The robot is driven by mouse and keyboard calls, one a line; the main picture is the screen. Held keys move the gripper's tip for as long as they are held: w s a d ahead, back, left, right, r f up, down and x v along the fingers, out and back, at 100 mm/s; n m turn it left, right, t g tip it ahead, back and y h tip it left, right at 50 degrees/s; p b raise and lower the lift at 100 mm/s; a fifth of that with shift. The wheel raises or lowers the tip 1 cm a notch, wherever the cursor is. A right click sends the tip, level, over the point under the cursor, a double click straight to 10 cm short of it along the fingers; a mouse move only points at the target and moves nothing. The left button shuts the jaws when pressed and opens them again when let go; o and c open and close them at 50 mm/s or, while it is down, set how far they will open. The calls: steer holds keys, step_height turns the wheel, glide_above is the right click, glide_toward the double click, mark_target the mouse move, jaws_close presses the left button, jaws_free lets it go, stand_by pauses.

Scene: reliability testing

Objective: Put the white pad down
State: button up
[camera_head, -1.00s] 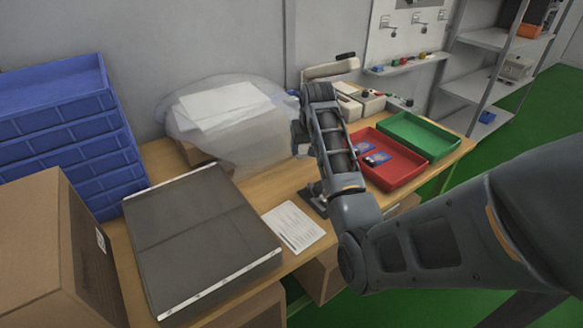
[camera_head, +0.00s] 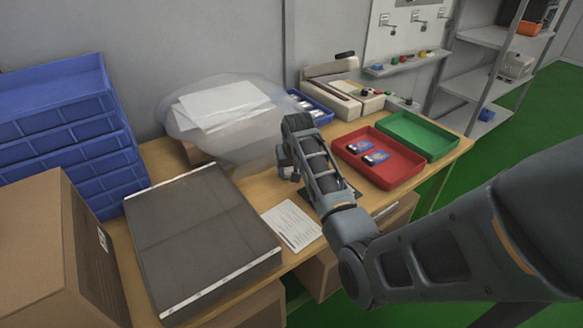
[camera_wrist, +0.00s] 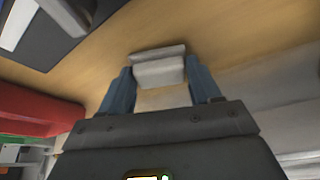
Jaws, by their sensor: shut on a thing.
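My gripper (camera_head: 288,168) is over the bare wooden table between the bubble wrap and the red tray in the head view. In the wrist view its two blue fingers (camera_wrist: 160,76) are shut on the white pad (camera_wrist: 158,68), a small pale block held at the fingertips. Wooden table top shows behind and around the pad. I cannot tell whether the pad touches the table. In the head view the pad is hidden by my gripper or too small to make out.
The red tray (camera_head: 398,177) with two blue cards and the green tray (camera_head: 430,140) are to the right. White-sheeted bubble wrap (camera_head: 245,140) is at the back left. The grey folded board (camera_head: 200,235) and a paper sheet (camera_head: 291,226) lie in front. Blue bins (camera_head: 75,140) stand left.

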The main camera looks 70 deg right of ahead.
steer(key=shift+f, duration=0.15)
steer(key=o, duration=0.7)
steer(key=shift+c, duration=0.2)
steer(key=v, duration=1.2)
